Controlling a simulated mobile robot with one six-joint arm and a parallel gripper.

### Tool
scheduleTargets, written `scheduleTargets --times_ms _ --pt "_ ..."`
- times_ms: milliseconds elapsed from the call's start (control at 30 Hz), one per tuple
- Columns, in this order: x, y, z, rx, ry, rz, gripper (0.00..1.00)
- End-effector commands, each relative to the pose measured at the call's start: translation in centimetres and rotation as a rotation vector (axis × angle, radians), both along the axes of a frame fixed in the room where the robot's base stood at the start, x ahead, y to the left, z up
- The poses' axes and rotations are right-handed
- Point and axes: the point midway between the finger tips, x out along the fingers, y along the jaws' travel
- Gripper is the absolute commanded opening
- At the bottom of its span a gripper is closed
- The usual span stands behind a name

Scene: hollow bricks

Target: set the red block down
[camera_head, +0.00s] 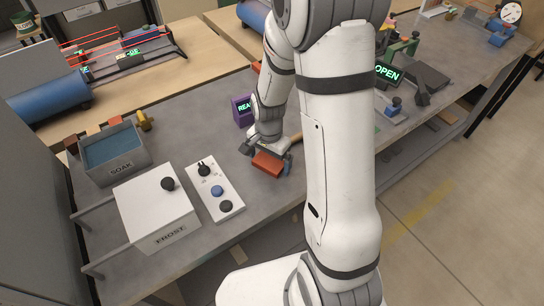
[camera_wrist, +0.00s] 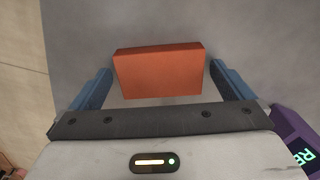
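The red block (camera_wrist: 158,75) is an orange-red brick lying across the space between my fingers in the wrist view. In the head view the red block (camera_head: 267,165) is at the grey bench, near its front edge. My gripper (camera_wrist: 161,68) has its two blue fingers spread either side of the block, with a narrow gap showing at each end. In the head view my gripper (camera_head: 268,158) is low over the bench at the block. The block appears to rest on the bench top, though its underside is hidden.
A purple display box (camera_head: 242,110) stands close behind my gripper. To the left are a control panel (camera_head: 232,188) with knobs, a white FROST box (camera_head: 150,205) and a SOAK tub (camera_head: 140,158). A green OPEN sign (camera_head: 387,73) is at right, beyond my arm.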

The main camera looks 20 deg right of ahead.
Motion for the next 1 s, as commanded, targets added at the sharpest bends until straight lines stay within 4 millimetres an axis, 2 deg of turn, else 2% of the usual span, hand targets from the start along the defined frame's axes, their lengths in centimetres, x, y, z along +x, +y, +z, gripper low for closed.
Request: scheduleTargets --times_ms 167,333,467,700,833,1000 --pt "0.0 0.0 0.1 0.000 0.000 0.000 1.00" --pt "0.1 0.0 1.1 0.000 -0.004 0.001 1.00" --pt "0.1 0.0 3.3 0.000 -0.006 0.001 1.00" --pt "0.1 0.1 8.6 0.000 -0.006 0.001 1.00" --pt "0.1 0.1 10.6 0.000 -0.004 0.002 1.00" --pt "-0.1 0.1 12.2 0.000 -0.004 0.007 1.00"
